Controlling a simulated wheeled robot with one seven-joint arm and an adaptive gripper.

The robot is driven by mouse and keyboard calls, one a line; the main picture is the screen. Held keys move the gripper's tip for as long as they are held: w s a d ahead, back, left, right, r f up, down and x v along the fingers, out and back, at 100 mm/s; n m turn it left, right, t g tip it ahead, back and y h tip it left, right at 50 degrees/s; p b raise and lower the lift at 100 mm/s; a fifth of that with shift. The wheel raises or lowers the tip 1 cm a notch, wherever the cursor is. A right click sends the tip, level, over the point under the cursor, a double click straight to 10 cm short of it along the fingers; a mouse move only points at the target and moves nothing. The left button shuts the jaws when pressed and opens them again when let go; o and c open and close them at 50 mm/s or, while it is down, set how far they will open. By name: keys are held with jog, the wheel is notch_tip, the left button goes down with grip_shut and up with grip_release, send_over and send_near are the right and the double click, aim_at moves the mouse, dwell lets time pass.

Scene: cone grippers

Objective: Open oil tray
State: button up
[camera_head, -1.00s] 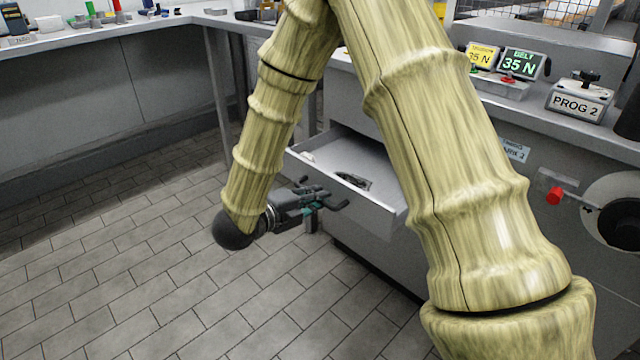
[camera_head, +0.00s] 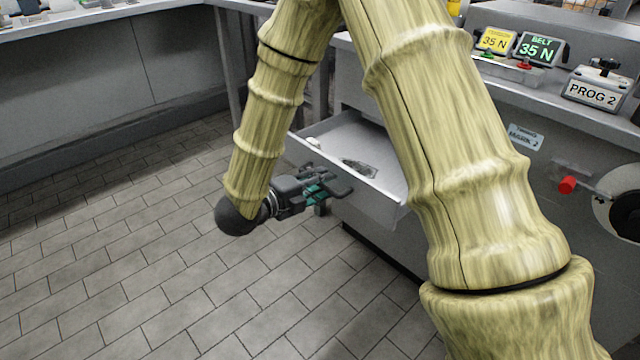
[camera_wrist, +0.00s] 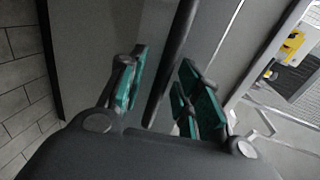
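The oil tray (camera_head: 385,180) is a light grey drawer standing part-way out of the machine's cabinet in the head view. A small dark flat item (camera_head: 358,168) and a small white item (camera_head: 313,142) lie inside it. My gripper (camera_head: 328,186) is at the tray's front face, low and left. In the wrist view, a dark handle bar (camera_wrist: 173,65) runs between the green pads of my gripper (camera_wrist: 165,95). Gaps show on both sides of the bar, so the fingers look open around it. The grey front panel (camera_wrist: 95,40) lies behind. My arm hides the tray's right end in the head view.
The cabinet's worktop carries a PROG 2 box (camera_head: 592,92) and two 35 N displays (camera_head: 538,48). A red knob (camera_head: 567,185) sticks out at right. A long bench (camera_head: 110,20) stands at left. The tiled floor (camera_head: 150,270) in front is clear.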

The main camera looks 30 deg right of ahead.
jog(key=v, duration=1.2)
jog(key=shift+f, duration=0.1)
notch_tip(320, 180, down, 13)
jog(key=w+d+n+t+y, duration=0.2)
jog(key=d+n+t+y, duration=0.15)
jog(key=n, duration=0.65)
jog(key=s+a+f+n+y+p, duration=0.1)
jog(key=s+f+n+y, duration=0.2)
jog(key=f+n, duration=0.3)
jog(key=s+f+n+y+p, duration=0.1)
jog(key=s+f+n+y, duration=0.15)
jog(key=f, duration=0.55)
jog(key=s+a+f+n+g+y, duration=0.1)
jog(key=s+f+n+g+y, duration=0.1)
jog(key=s+f+n, duration=0.45)
jog(key=s+f+n+g+y+p, duration=0.1)
jog(key=s+n+g+y, duration=0.15)
jog(key=s, duration=0.75)
jog(key=s+a+f+n+g+y, duration=0.1)
jog(key=s+f+n+g+y, duration=0.1)
jog(key=s+f+n, duration=0.45)
notch_tip(320, 180, up, 40)
jog(key=s+p, duration=0.2)
jog(key=p, duration=3.6)
jog(key=shift+s+m, duration=0.25)
jog(key=shift+m, duration=0.15)
